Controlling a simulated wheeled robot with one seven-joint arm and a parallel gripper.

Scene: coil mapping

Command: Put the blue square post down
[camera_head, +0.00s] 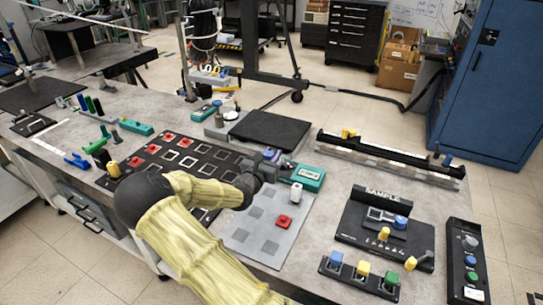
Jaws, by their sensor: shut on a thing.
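My gripper (272,160) is at the end of my arm, near the right edge of the black grid board (150,187) and the top of the grey grid plate (238,246). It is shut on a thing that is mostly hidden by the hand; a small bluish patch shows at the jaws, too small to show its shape. A blue-topped post (336,258) stands at the left end of a black rack (328,270), beside yellow and green ones. Another blue piece (400,221) is on the black SAMPLE fixture (356,236).
A teal device (310,178) lies right of my gripper. A white piece (296,192) and a red square (284,221) are on the grey plate. Red squares mark the black board. A long black rail (388,160) and a button box (468,262) stand to the right.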

